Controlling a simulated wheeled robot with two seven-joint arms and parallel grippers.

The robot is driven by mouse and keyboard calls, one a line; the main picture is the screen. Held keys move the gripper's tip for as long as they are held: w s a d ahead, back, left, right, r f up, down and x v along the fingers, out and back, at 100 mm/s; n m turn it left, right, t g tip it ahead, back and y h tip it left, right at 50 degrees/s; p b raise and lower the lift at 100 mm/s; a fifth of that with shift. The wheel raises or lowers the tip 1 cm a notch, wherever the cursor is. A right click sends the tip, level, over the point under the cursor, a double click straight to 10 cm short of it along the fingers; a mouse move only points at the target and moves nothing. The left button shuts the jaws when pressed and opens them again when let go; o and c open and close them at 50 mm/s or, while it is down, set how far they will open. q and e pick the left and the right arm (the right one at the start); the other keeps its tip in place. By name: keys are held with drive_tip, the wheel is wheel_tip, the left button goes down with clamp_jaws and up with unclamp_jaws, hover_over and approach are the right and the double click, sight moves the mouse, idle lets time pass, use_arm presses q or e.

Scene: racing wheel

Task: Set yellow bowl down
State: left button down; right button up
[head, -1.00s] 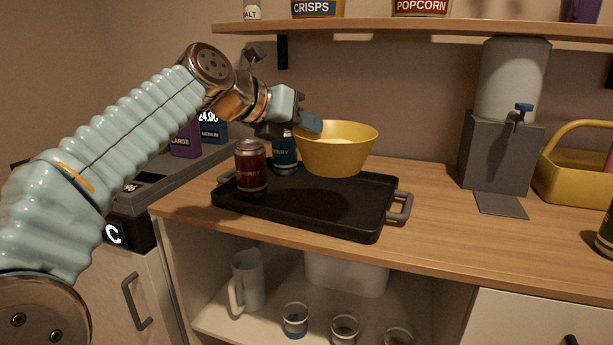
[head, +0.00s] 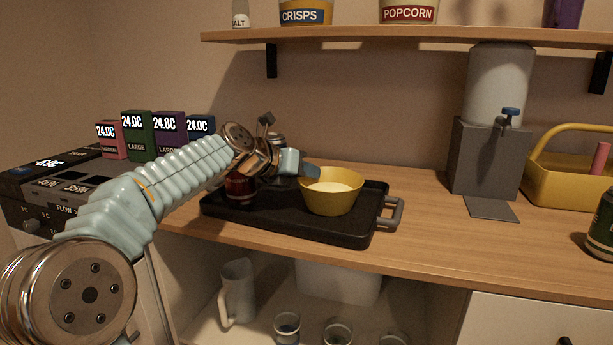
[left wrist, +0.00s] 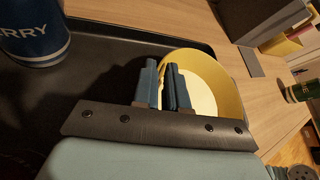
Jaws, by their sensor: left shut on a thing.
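The yellow bowl (head: 331,197) is upright with pale contents inside. It is at the right part of the black tray (head: 375,212) on the counter, and looks to rest on it. My left gripper (head: 312,172) is shut on the bowl's left rim. In the left wrist view, the two blue fingers (left wrist: 168,88) pinch the near rim of the bowl (left wrist: 222,84). The tray's floor (left wrist: 105,75) shows beside it. My right gripper is not in view.
A red can (head: 239,186) and a blue can (left wrist: 35,30) stand on the tray's left part, partly hidden by my arm. A grey dispenser (head: 487,158) and a yellow basket (head: 570,180) stand right of the tray. The counter (head: 450,235) between is clear.

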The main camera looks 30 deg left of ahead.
use_arm(q)
drive_tip(key=c, duration=1.2)
unclamp_jaws()
drive_tip(key=shift+o, duration=0.2)
drive_tip(key=v, duration=1.2)
drive_tip(key=shift+b, duration=0.4)
drive_tip(key=shift+r, duration=0.1)
